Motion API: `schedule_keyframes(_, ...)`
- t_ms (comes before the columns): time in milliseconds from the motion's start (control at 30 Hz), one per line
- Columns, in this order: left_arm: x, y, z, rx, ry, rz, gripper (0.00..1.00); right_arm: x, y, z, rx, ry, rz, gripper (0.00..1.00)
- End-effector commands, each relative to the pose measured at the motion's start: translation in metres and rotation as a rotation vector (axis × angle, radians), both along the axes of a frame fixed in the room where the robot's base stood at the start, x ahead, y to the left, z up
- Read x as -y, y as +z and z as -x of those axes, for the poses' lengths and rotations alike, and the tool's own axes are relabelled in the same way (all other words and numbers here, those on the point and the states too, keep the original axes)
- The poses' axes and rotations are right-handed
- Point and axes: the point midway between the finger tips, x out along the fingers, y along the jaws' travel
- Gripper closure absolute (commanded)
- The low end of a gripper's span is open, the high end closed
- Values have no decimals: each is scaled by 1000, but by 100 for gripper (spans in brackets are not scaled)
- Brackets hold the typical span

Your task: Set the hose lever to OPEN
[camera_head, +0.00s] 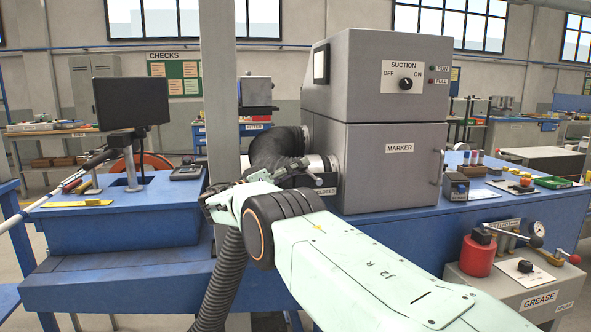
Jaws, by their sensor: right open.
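A black ribbed hose elbow (272,150) joins a light collar (317,165) on the left side of the grey MARKER cabinet (392,155). A small label plate (325,191) below the collar reads what looks like CLOSED, its left end covered by my arm. The hose lever cannot be told apart from the dark gripper parts in front of the collar. My right gripper (262,176) is at the hose joint, in front of the elbow and collar. It is open; whether it touches the lever is hidden. My left gripper is out of view.
A grey ribbed hose (222,282) hangs below my right wrist. A grey post (221,80) stands just left of the hose joint. The blue bench (400,238) carries the cabinet, and a GREASE box (520,290) stands at the right front.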

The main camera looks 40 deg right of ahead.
Motion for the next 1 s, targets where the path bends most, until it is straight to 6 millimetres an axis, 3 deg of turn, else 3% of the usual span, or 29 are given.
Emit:
schedule_keyframes(533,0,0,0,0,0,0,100,-66,-17,-13,0,3,2,48)
schedule_keyframes(1000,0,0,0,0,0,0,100,-75,-19,-14,1,2,0,48)
